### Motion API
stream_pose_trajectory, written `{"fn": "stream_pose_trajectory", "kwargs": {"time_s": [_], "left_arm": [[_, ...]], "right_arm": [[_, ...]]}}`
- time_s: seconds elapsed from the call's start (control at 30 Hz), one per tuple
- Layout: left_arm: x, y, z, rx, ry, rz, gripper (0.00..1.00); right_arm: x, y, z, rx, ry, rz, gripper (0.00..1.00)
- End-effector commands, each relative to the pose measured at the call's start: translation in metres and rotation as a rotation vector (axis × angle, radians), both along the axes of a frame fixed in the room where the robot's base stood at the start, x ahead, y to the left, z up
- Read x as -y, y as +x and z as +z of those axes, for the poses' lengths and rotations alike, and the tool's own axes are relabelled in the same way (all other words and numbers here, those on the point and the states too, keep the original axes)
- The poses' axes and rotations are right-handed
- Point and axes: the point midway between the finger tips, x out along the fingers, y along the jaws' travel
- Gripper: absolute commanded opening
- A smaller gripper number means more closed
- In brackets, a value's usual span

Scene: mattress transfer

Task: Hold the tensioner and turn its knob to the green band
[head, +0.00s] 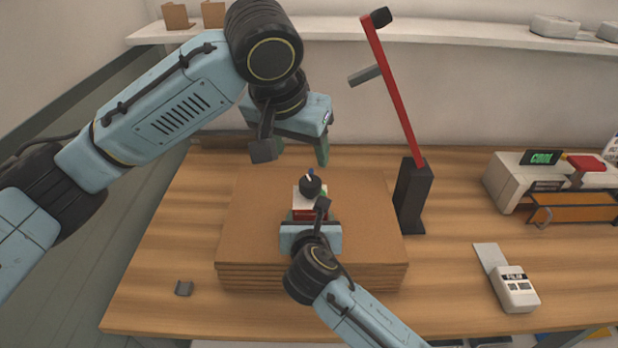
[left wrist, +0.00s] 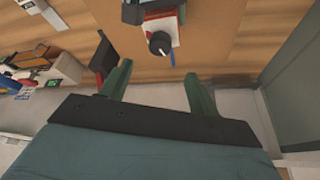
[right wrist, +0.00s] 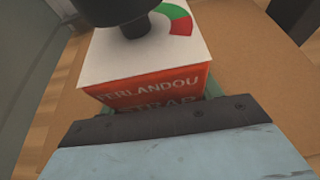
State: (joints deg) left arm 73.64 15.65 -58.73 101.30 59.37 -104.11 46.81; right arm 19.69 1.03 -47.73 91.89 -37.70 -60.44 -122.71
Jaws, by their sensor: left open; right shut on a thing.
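The tensioner is a red box with a white top (right wrist: 120,62) and stands on a cardboard stack in the head view. Its black knob (head: 310,186) sits on top and also shows in the left wrist view (left wrist: 159,43). A dial with a green band (right wrist: 173,11) and a red band (right wrist: 183,26) is partly visible beside the knob in the right wrist view. My right gripper (head: 311,222) is shut on the tensioner from the near side. My left gripper (head: 293,154) is open and empty, above and beyond the knob, not touching it. The knob's exact setting cannot be read.
The cardboard stack (head: 250,235) lies on a wooden table (head: 165,240). A red post on a black base (head: 412,195) stands close at its right. A white printer-like device (head: 514,290) and a machine with a green display (head: 540,157) are farther right.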

Motion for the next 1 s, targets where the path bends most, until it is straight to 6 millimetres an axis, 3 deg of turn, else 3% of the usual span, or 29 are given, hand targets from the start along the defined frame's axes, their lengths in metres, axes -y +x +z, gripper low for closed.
{"fn": "stream_pose_trajectory", "kwargs": {"time_s": [0.3,0.5,0.97,1.0], "left_arm": [[0.009,0.022,-0.059,-0.005,0.001,0.004,0.61],[0.014,0.033,-0.086,-0.004,-0.001,0.004,0.61],[0.016,0.037,-0.098,-0.003,-0.002,0.003,0.61],[0.016,0.037,-0.098,-0.003,-0.003,0.004,0.56]], "right_arm": [[-0.001,0.001,0.003,0.006,0.002,0.001,0.15],[-0.001,0.001,0.003,0.006,0.002,0.001,0.15],[-0.001,0.001,0.003,0.006,0.003,0.001,0.15],[-0.001,0.001,0.003,0.006,0.002,0.001,0.15]]}}
